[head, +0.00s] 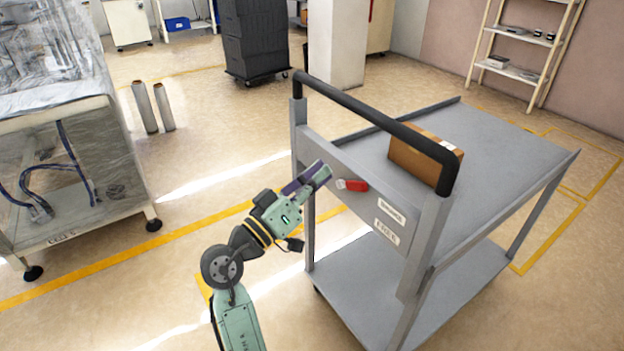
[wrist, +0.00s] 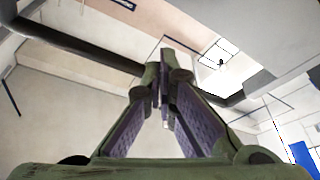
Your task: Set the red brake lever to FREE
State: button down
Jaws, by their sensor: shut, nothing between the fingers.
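The red brake lever (head: 356,186) is on the end panel of the grey cart (head: 490,145). Its silver pivot is at its left end, and the red grip points right, roughly along the panel. Two white labels sit low on the panel to its right; the lower label (head: 387,232) reads FREE, and the upper one is too small to read surely. My gripper (head: 323,174) is shut and empty, its fingertips just left of the lever and slightly higher in the picture; I cannot tell whether they touch the panel. In the wrist view the fingers (wrist: 164,92) are together and the lever does not show.
A black push bar (head: 375,122) arches above the panel and also crosses the wrist view (wrist: 75,48). A cardboard box (head: 420,160) stands on the cart's top deck. A plastic-wrapped machine (head: 60,150) stands at the left.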

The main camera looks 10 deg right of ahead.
aim_at(344, 180)
jog(key=p+x, duration=0.2)
jog(key=x, duration=0.4)
jog(key=shift+s+d+f, duration=0.1)
jog(key=shift+s+f, duration=0.25)
jog(key=shift+f, duration=0.25)
jog(key=shift+s+f, duration=0.35)
jog(key=shift+f, duration=0.3)
jog(key=shift+s+d+f, duration=0.1)
jog(key=shift+s+f, duration=0.3)
jog(key=shift+f, duration=0.2)
jog(key=shift+f, duration=0.15)
jog(key=shift+s+m+b, duration=0.15)
jog(key=shift+m+b, duration=0.25)
jog(key=shift+b, duration=0.5)
